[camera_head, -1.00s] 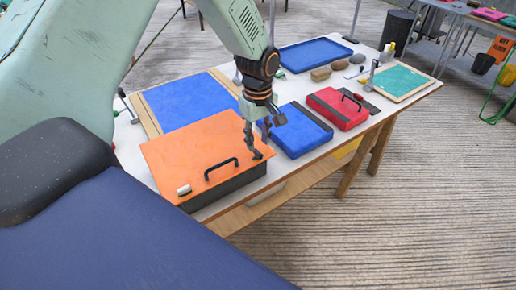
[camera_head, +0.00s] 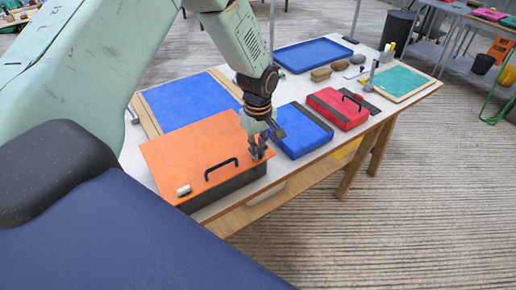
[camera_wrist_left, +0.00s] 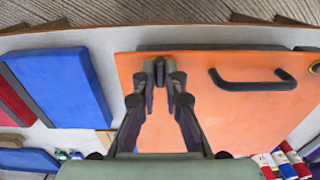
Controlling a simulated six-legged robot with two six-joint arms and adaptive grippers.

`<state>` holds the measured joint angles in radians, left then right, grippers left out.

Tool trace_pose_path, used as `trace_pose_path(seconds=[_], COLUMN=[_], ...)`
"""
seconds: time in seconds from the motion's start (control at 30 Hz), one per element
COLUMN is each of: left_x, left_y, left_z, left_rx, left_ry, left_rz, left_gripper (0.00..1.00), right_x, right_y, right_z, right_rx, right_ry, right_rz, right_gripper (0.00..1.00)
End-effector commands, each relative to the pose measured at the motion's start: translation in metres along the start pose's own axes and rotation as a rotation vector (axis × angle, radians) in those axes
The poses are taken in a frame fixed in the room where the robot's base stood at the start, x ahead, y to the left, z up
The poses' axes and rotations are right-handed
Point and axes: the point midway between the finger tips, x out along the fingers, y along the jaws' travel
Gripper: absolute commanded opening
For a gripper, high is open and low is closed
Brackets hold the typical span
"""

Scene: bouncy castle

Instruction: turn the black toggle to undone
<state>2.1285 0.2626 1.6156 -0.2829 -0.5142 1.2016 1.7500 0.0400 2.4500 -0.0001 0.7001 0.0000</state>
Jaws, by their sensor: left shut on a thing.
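The orange lid (camera_head: 195,150) lies on a dark box (camera_head: 232,185) at the near end of the table, with a black bar handle (camera_head: 221,169) on it. My left gripper (camera_head: 259,157) is at the right end of the lid. In the left wrist view, its fingertips (camera_wrist_left: 160,76) are shut on the small black toggle (camera_wrist_left: 160,66) at the lid's edge, beside the handle (camera_wrist_left: 250,80). The fingers hide most of the toggle, so its exact angle is hard to tell. A white-topped piece (camera_head: 184,191) sits at the lid's near corner. My right gripper is not in view.
A blue case (camera_head: 300,130) stands close to the right of my left gripper, with a red case (camera_head: 340,107) beyond it. A blue panel in a wooden frame (camera_head: 190,102) lies behind the orange lid. A blue tray (camera_head: 312,54) is further back.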

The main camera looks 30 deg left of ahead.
Motion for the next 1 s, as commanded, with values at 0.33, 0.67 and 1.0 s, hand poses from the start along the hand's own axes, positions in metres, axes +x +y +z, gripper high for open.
trace_pose_path(seconds=[0.33, 0.67, 1.0], left_x=[-0.001, -0.002, -0.002], left_y=[0.0, 0.0, 0.0], left_z=[0.0, 0.0, 0.0], left_rx=[0.0, 0.085, 0.365], left_ry=[0.0, 0.0, -0.001], left_rz=[0.0, -0.001, -0.001], left_gripper=[0.0, 0.0, 0.0], right_x=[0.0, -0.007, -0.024], right_y=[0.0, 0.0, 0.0], right_z=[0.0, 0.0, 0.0], right_rx=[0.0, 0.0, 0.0], right_ry=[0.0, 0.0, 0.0], right_rz=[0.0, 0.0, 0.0], right_gripper=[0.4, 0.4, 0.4])
